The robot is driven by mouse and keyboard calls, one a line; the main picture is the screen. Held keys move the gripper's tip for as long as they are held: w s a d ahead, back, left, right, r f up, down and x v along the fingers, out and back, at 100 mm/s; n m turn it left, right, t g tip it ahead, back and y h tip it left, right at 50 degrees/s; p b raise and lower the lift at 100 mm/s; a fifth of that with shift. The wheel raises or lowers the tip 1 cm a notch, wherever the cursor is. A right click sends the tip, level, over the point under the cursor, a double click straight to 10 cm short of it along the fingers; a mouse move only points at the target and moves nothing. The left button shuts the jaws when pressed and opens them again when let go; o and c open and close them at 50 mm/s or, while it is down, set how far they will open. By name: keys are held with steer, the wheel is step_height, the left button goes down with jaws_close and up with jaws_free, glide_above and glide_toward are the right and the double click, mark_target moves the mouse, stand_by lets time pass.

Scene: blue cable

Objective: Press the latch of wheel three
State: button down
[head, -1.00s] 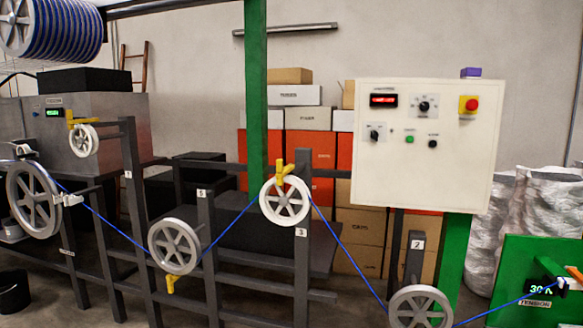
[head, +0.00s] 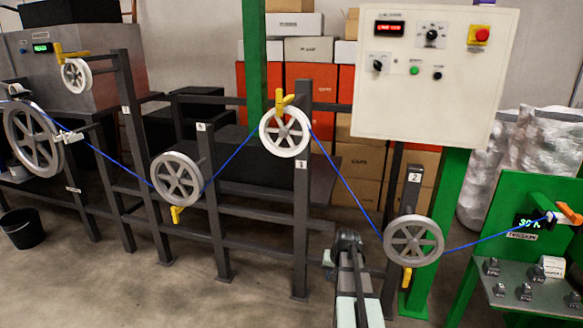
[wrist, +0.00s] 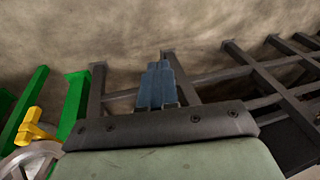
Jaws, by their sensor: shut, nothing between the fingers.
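Wheel three (head: 284,132) is a pale spoked wheel on the post labelled 3, with the blue cable (head: 240,152) running over it. Its yellow latch (head: 285,103) stands upright at the top of the wheel. My gripper (head: 348,238) is low in the head view, below and to the right of wheel three and left of the wheel at post 2. In the wrist view its blue-grey fingers (wrist: 159,84) are together and empty. They are clear of wheel three's latch.
The grey wheel (head: 413,242) on post 2 is close to the right of my gripper, its yellow latch (head: 407,277) hanging below. Another wheel (head: 178,180) is at left. Dark frame rails lie behind. A control panel (head: 430,75) stands upper right, a green tension stand (head: 525,245) far right.

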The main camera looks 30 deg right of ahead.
mark_target(282, 95)
steer(key=w+d+r+t, duration=0.2)
steer(key=w+d+r, duration=0.15)
steer(key=r, duration=0.75)
steer(key=w+d+r+t+y, duration=0.1)
steer(key=w+d+r+t, duration=0.3)
steer(key=r, duration=0.6)
steer(key=w+d+r, duration=0.2)
steer(key=d+r, duration=0.3)
steer(key=r, duration=0.6)
steer(key=w+a+r+n+t+y, duration=0.1)
steer(key=r+n+y, duration=0.4)
steer(key=r, duration=0.8)
steer(key=w+a+r+n+t+y, duration=0.2)
steer(key=r+n+y, duration=0.4)
steer(key=r+n, duration=0.5)
steer(key=shift+w+a+r+n, duration=0.3)
steer(key=shift+w+a+r, duration=0.35)
steer(key=shift+a+r, duration=0.55)
steer(key=x, duration=1.4)
steer(key=shift+w+d+r, duration=0.1)
steer(key=shift+r, duration=0.15)
